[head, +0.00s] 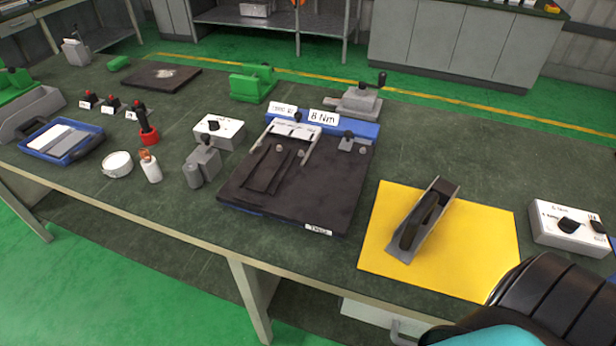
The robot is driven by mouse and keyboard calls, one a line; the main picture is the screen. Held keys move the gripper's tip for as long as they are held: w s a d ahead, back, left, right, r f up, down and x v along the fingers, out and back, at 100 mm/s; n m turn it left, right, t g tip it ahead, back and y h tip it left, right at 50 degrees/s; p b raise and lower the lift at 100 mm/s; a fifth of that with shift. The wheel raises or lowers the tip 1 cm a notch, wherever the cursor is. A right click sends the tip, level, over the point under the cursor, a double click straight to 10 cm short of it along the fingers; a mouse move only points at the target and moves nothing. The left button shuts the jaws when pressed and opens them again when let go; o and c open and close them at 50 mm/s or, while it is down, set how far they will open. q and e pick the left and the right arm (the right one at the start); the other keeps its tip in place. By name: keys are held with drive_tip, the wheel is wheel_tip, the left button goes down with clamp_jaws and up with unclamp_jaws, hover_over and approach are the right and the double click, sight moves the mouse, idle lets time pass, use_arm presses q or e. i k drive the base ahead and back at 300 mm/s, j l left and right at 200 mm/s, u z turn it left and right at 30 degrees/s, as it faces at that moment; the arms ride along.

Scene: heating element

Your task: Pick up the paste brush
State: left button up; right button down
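I cannot make out the paste brush for certain. A small white container with a brownish-orange top (150,168) stands upright near the table's front edge, left of centre; the top may be a brush, but it is too small to tell. A round white pot (117,164) stands just left of it. Neither of my grippers is in view. A dark, rounded part with teal on it, apparently my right arm, fills the bottom right corner, far from the container.
A blue tray (88,149) lies to the left, a red stand with a black-handled tool (148,136) behind the container, and a grey block (205,160) to its right. A dark fixture plate (325,205) sits mid-table. A yellow mat (480,235) bears an angled grey-black piece (425,222).

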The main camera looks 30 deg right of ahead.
sight(141, 117)
drive_tip(key=i+j, duration=0.2)
drive_tip(key=i+j+z, duration=0.4)
drive_tip(key=j, duration=0.25)
drive_tip(key=i+j+z, duration=0.15)
drive_tip(key=j, duration=0.25)
drive_tip(key=i+j+z, duration=0.2)
drive_tip(key=j, duration=0.2)
drive_tip(key=k+l, duration=0.05)
drive_tip(key=k, duration=0.05)
